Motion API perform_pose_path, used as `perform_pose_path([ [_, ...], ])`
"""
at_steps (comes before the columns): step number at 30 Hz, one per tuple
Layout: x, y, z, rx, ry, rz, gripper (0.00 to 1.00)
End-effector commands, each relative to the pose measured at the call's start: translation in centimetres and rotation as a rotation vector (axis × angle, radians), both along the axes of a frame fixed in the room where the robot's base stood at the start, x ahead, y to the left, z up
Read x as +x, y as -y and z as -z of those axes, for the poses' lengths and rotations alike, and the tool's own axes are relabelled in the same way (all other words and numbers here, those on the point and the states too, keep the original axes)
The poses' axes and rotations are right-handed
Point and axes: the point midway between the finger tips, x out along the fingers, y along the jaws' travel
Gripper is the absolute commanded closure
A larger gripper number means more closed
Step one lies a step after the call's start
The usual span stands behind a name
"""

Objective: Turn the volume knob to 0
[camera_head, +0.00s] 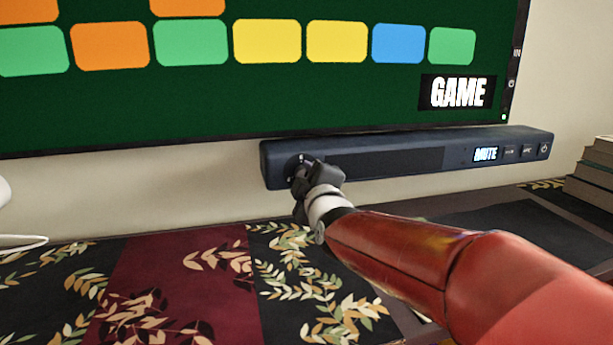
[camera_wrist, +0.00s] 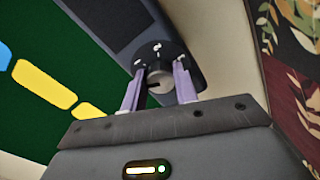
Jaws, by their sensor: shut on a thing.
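A dark blue soundbar (camera_head: 400,157) is mounted on the wall under the screen, and its small display (camera_head: 485,154) reads "MUTE". The round grey volume knob (camera_wrist: 160,79) is at the soundbar's left end, with small white marks around it. My gripper (camera_head: 305,165) reaches to that left end and hides most of the knob in the head view. In the wrist view my gripper (camera_wrist: 160,88) has one finger on each side of the knob and is shut on it. A dark slot shows on the knob's face.
A large screen (camera_head: 240,100) with coloured tiles and the word "GAME" hangs just above the soundbar. A leaf-patterned cloth (camera_head: 185,290) covers the surface below. Books (camera_head: 595,175) are stacked at the far right. A white object (camera_head: 5,195) stands at the left edge.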

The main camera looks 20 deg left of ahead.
Motion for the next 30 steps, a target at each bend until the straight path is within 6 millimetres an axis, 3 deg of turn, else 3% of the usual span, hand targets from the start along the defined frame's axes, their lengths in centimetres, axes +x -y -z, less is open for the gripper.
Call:
perform_pose_path([
  [15,0.00,-0.02,0.14,-0.306,0.181,-0.001,0.94],
  [30,0.00,-0.02,0.17,-0.370,0.221,-0.002,0.94],
])
